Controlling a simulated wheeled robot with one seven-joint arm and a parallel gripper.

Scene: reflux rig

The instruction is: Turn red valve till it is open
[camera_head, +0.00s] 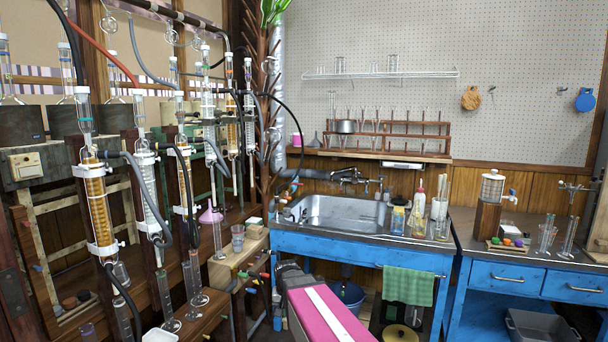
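Small coloured valve handles stick out of the pale wooden block at the bench end, left of the sink. A red-orange handle (265,275) shows on its right side, and a green one (243,274) is beside it. They are too small to tell how far either is turned. A dark mechanism (289,274) at the far end of a pink and white link, which seems to be my arm, is just right of the red handle. I take it for my gripper. Its fingers cannot be made out, and neither can any contact with the handle.
Glass condensers (98,205) with hoses and clamps crowd the left side. A glass beaker (238,238) stands on the bench near the valves. A sink (340,213) in a blue cabinet is behind. A green towel (408,286) hangs in front, and a blue bucket (348,297) is below.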

